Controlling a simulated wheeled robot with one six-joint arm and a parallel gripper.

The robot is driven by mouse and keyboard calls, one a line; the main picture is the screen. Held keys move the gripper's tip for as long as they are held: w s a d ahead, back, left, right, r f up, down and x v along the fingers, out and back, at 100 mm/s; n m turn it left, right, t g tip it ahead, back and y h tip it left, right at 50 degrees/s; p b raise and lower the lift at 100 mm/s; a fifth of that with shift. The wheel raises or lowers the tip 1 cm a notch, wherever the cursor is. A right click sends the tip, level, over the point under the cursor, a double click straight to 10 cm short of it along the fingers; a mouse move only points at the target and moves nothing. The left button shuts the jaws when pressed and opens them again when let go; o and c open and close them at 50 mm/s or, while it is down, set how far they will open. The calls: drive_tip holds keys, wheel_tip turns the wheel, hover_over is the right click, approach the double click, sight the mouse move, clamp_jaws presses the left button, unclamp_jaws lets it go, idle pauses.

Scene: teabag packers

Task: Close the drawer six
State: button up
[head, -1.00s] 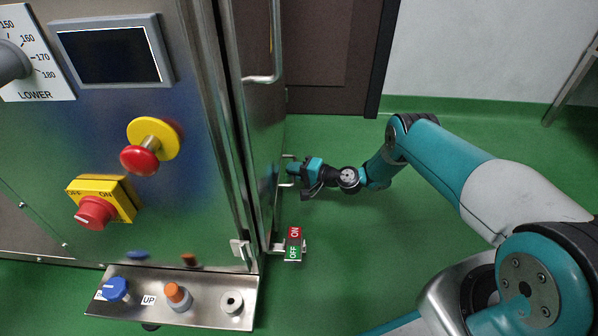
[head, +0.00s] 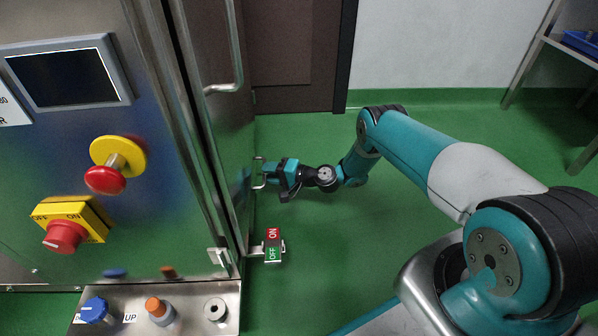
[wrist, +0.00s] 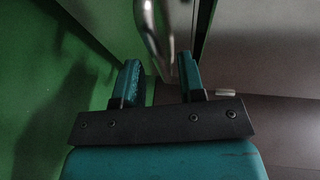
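No drawer label shows, so I cannot tell which part is drawer six. A small metal handle (head: 259,173) is low on the right side of the steel machine. My gripper (head: 265,173) is right beside this handle in the head view. In the wrist view my gripper (wrist: 158,75) has its two teal fingers apart. A bent metal handle (wrist: 153,28) lies just beyond and partly between the fingertips. I cannot tell whether the fingers touch it. How far any drawer stands out is not clear.
The machine front carries a screen (head: 69,76), a red knob on yellow (head: 105,180) and a control shelf (head: 190,322). A red-green ON/OFF switch (head: 273,245) juts out below my gripper. A longer handle (head: 236,60) is above. Green floor (head: 330,255) is free to the right.

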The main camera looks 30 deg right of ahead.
drive_tip(key=p+v, duration=0.6)
drive_tip(key=v, duration=0.8)
drive_tip(key=shift+s+r, duration=0.2)
drive_tip(key=shift+d, duration=0.1)
